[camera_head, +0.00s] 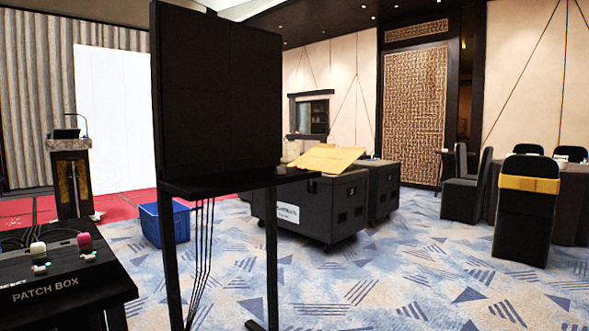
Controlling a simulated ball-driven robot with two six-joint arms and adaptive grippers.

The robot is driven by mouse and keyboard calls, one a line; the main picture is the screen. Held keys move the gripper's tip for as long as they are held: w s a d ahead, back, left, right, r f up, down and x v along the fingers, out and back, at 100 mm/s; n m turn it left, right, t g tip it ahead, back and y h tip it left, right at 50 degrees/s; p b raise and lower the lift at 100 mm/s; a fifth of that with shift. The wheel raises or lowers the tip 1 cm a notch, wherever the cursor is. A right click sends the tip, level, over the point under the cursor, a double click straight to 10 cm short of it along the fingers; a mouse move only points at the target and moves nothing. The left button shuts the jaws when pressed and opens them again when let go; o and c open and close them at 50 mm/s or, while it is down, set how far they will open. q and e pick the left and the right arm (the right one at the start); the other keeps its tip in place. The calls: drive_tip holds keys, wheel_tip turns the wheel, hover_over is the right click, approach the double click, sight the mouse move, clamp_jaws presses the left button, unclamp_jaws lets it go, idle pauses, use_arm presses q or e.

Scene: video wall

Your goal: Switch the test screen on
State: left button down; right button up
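The test screen looks to be the large black panel (218,85) on a dark stand in the left middle of the head view. Its face is dark and shows no picture. Faint seams divide it into sections. A black shelf (240,183) sits below it, with several dark cables hanging under. A black box marked PATCH BOX (62,285) stands at the lower left. Neither of my grippers shows in this view.
A blue crate (149,226) stands on the floor behind the screen stand. Black wheeled cases (315,212) stand behind it to the right. A lectern (73,180) is at the left. Chairs (526,205) and a table are at the right. Patterned carpet lies clear at the front right.

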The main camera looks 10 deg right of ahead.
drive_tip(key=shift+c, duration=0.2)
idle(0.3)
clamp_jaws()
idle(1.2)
